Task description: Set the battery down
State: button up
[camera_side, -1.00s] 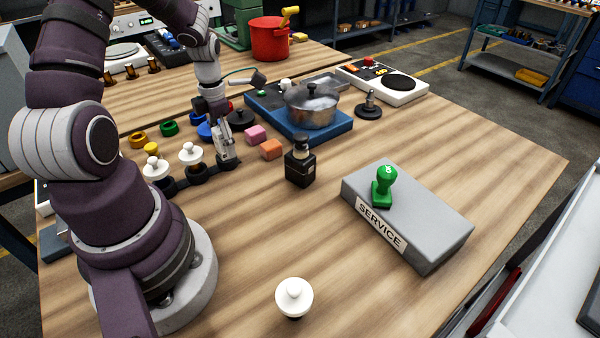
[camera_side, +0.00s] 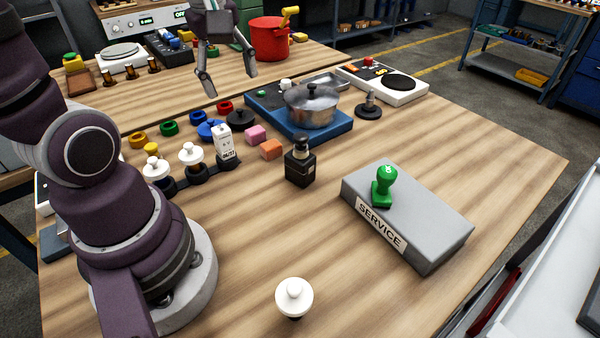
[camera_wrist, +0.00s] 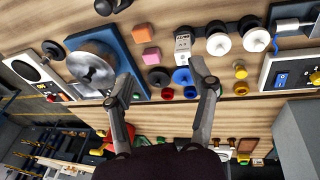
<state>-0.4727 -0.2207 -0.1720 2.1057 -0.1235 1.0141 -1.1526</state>
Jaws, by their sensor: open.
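The battery is probably the white block with dark print (camera_side: 224,142), which stands upright at the right end of the black holder row (camera_side: 199,176). The block's lower end is at the holder, and I cannot tell how deep it sits. It also shows in the wrist view (camera_wrist: 183,44). My gripper (camera_side: 230,83) is open and empty, above and behind the block and apart from it. In the wrist view its two fingers (camera_wrist: 160,72) are spread wide with nothing between them.
Two white-knobbed pieces (camera_side: 191,154) stand in the same row. Coloured rings (camera_side: 169,128), pink and orange blocks (camera_side: 271,149), a black bottle (camera_side: 299,165) and a pot (camera_side: 312,106) on a blue base are close by. The front middle of the table is mostly clear.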

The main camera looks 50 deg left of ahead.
jog(key=s+d+m+t+h, duration=0.2)
jog(key=d+m, duration=0.6)
jog(key=m, duration=1)
jog(key=shift+s+r+t, duration=0.25)
jog(key=shift+s+t, duration=0.3)
jog(key=shift+t, duration=0.15)
